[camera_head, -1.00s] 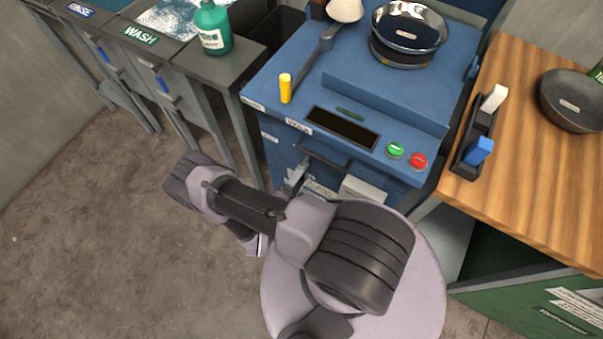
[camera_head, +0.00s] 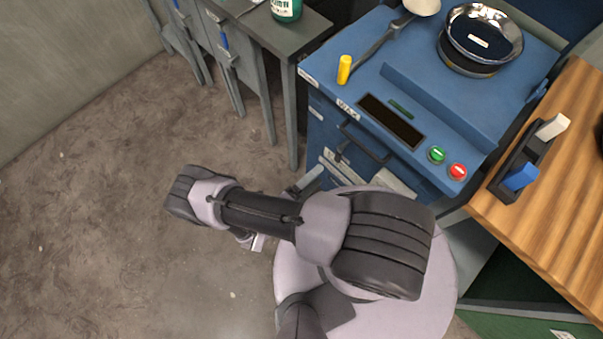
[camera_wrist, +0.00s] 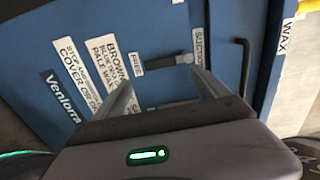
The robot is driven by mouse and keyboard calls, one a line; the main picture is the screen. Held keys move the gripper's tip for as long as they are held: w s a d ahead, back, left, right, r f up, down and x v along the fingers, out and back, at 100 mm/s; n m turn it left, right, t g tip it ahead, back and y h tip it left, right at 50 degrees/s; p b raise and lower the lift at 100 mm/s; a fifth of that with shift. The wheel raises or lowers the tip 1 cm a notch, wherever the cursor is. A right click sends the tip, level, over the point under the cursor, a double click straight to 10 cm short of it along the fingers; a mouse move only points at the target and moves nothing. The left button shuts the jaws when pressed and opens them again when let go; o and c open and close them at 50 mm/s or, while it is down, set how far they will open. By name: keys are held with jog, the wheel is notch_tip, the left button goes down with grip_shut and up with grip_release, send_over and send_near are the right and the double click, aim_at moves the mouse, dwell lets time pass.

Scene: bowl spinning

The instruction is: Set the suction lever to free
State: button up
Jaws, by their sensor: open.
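In the wrist view, a small grey lever (camera_wrist: 184,58) sits on the blue front panel (camera_wrist: 226,35) of the machine. A FREE label (camera_wrist: 138,65) is on its left and a SUCTION label (camera_wrist: 199,47) on its right, partly cut by my finger. I cannot tell clearly which end of the lever is the pivot. My gripper (camera_wrist: 163,92) is open and empty, with its fingers spread below the lever in the picture. Touching is not visible. In the head view, my arm hides most of the gripper and the lever.
The panel also bears a dark bar handle (camera_wrist: 245,65) and a WAX label (camera_wrist: 284,40). On top of the machine are a yellow-tipped lever (camera_head: 344,69), a green button (camera_head: 437,154), a red button (camera_head: 457,171) and a shiny bowl (camera_head: 482,30). A wooden table (camera_head: 545,220) stands right.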

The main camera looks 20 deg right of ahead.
jog(key=v, duration=0.6)
jog(key=shift+s+a, duration=0.15)
jog(key=shift+a, duration=0.2)
